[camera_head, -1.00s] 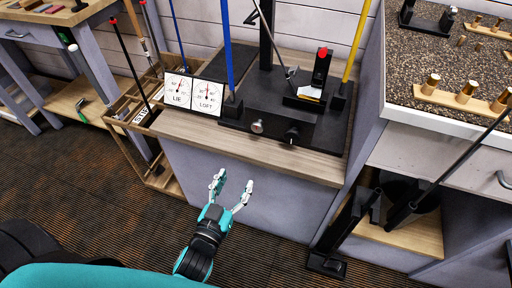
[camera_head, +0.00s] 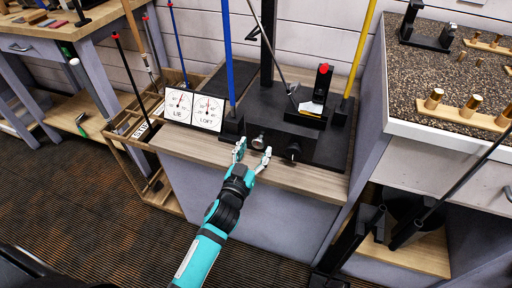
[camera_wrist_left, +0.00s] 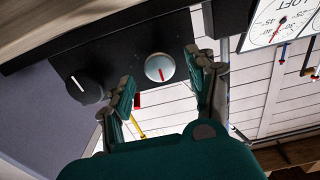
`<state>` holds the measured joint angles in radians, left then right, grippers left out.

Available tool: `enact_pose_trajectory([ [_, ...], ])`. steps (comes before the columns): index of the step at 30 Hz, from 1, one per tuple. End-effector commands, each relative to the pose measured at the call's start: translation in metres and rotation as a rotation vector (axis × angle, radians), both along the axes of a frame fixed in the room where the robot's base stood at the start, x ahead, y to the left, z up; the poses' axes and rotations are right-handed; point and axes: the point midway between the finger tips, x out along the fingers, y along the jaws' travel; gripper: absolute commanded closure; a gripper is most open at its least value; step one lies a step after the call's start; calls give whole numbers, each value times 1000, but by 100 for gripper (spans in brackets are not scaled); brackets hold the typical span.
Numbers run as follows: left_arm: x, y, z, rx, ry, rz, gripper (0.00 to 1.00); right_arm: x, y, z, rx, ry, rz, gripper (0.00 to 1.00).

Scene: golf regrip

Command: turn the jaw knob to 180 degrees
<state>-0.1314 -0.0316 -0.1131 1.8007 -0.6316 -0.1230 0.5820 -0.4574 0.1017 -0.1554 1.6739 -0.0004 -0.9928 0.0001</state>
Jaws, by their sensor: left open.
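Two knobs sit on the front of the black bench fixture (camera_head: 272,137). One is silver (camera_head: 258,141); the wrist view shows it (camera_wrist_left: 160,67) with a short red mark on its face. The other is black (camera_head: 293,152); the wrist view shows it (camera_wrist_left: 84,86) with a white line. I see no label saying which is the jaw knob. My left gripper (camera_head: 252,154) is open just in front of the silver knob. My right gripper is not in view.
The LIE dial (camera_head: 177,105) and LOFT dial (camera_head: 208,112) stand left of the knobs. A blue shaft (camera_head: 228,55) and a yellow shaft (camera_head: 359,50) rise from the fixture. The wooden bench edge (camera_head: 310,180) runs below the knobs.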

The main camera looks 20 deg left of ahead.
Motion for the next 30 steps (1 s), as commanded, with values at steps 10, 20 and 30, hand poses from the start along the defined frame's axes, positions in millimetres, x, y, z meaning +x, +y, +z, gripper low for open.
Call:
enact_pose_trajectory([
  [10, 16, 0, 0, 0, 1, 0, 42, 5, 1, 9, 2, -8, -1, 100],
  [20, 16, 0, 0, 0, 1, 0, 67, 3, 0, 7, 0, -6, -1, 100],
  [30, 16, -1, 0, 3, 1, 0, 96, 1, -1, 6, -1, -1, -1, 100],
])
